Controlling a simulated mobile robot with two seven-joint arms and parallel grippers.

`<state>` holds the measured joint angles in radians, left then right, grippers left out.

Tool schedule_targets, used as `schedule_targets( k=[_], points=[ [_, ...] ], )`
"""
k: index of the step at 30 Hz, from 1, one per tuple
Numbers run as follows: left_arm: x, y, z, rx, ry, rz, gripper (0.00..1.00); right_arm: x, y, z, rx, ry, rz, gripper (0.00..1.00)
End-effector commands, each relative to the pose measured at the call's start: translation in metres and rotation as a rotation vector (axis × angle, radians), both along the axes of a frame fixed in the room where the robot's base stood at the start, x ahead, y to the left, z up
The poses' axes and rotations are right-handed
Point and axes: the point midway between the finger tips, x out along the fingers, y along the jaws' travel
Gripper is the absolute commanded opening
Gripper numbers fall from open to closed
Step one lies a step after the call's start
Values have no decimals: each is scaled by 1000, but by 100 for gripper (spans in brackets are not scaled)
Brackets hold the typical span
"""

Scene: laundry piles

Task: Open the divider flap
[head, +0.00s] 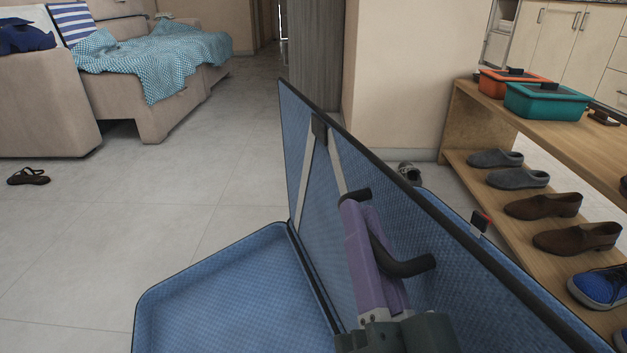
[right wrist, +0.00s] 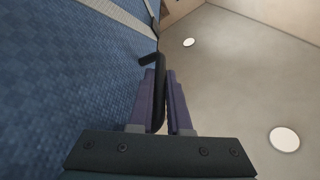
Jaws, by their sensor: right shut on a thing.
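A blue open suitcase (head: 215,285) lies on the floor, its left shell flat and empty. The divider flap (head: 298,130) stands steeply upright along the suitcase's middle. It has a black rim, pale crossing straps and a black buckle (head: 319,127). A black bar handle (head: 408,266) is on its left face. My right gripper (head: 358,204) has purple fingers and is shut on the handle, close to the flap. In the right wrist view the black handle (right wrist: 161,75) runs between the fingers, with the blue flap to the left. My left gripper is not in view.
A wooden shoe rack (head: 467,172) with several shoes stands close on the right, with an orange box (head: 510,84) and a teal box (head: 546,101) on top. The floor to the left is clear except for a dark sandal (head: 28,176). A sofa (head: 45,105) stands behind.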

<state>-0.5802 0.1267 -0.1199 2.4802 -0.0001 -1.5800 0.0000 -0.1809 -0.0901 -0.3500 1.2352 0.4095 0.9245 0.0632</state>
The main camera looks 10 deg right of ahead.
Motion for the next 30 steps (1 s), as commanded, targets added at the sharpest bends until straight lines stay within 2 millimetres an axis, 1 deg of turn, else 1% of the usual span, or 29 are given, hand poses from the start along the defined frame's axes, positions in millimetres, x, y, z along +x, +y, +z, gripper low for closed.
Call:
schedule_targets(
  k=[6, 7, 9, 10, 16, 19, 23, 30],
  points=[
    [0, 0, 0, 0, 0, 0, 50, 0, 0, 0, -1, 1, -1, 0],
    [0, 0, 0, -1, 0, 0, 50, 0, 0, 0, -1, 1, -1, 19],
    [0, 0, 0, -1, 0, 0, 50, 0, 0, 0, -1, 1, -1, 27],
    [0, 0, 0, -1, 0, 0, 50, 0, 0, 0, -1, 1, -1, 28],
    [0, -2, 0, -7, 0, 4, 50, 0, 0, 0, 0, 1, 0, 28],
    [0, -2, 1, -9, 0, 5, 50, -4, 0, -2, 0, 4, 0, 28],
    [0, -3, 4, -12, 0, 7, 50, -22, 1, -8, 0, 7, 1, 28],
    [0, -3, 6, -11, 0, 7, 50, -68, 4, -25, 0, 7, 0, 28]
  ],
)
